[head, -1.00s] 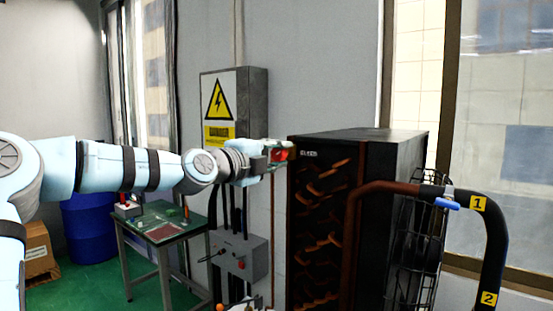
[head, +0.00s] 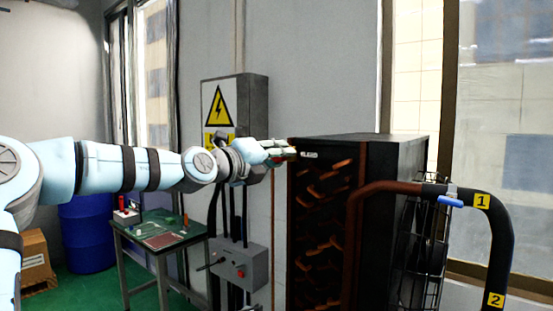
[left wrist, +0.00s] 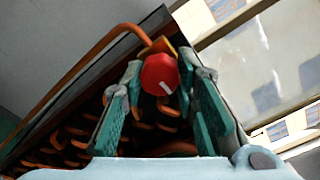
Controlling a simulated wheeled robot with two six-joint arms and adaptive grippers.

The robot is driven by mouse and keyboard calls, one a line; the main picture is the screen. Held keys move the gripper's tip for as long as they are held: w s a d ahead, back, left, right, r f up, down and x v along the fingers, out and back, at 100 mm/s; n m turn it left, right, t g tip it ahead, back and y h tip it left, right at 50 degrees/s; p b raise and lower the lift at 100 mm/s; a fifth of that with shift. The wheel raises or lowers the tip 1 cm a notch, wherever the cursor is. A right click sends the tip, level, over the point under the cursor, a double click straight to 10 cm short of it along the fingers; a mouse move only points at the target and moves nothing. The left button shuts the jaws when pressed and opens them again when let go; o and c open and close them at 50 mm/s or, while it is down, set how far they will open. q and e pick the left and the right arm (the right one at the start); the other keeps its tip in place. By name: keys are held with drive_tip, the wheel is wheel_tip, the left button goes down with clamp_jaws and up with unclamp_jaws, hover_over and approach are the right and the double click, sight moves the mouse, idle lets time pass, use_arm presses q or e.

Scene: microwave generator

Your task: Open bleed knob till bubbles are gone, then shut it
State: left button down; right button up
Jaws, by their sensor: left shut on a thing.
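The red bleed knob (left wrist: 158,70) shows in the left wrist view, with a white mark on its face, in front of a brass-coloured fitting at the end of a copper pipe (left wrist: 90,58). My left gripper (left wrist: 165,84) has its green-padded fingers on either side of the knob and is shut on it. In the head view the left gripper (head: 288,152) reaches the top left front corner of the black cabinet (head: 395,155), where its fingers mostly hide the knob. No bubbles can be made out. My right gripper is not in view.
Copper coils (head: 320,230) fill the cabinet's open front. A black hose (head: 500,245) with a blue-handled valve (head: 449,202) stands at the right. A grey electrical box (head: 252,100) hangs behind my wrist. A green-topped table (head: 190,235) and a blue barrel (head: 88,235) stand at the left.

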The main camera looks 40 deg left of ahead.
use_arm(q)
drive_tip(key=shift+a+r, duration=0.1)
drive_tip(key=shift+r, duration=0.15)
drive_tip(key=c, duration=1.6)
unclamp_jaws()
drive_tip(key=o, duration=0.4)
drive_tip(key=shift+f, duration=0.1)
drive_tip(key=shift+c, duration=0.2)
drive_tip(key=shift+w+f, duration=0.1)
drive_tip(key=shift+w, duration=0.05)
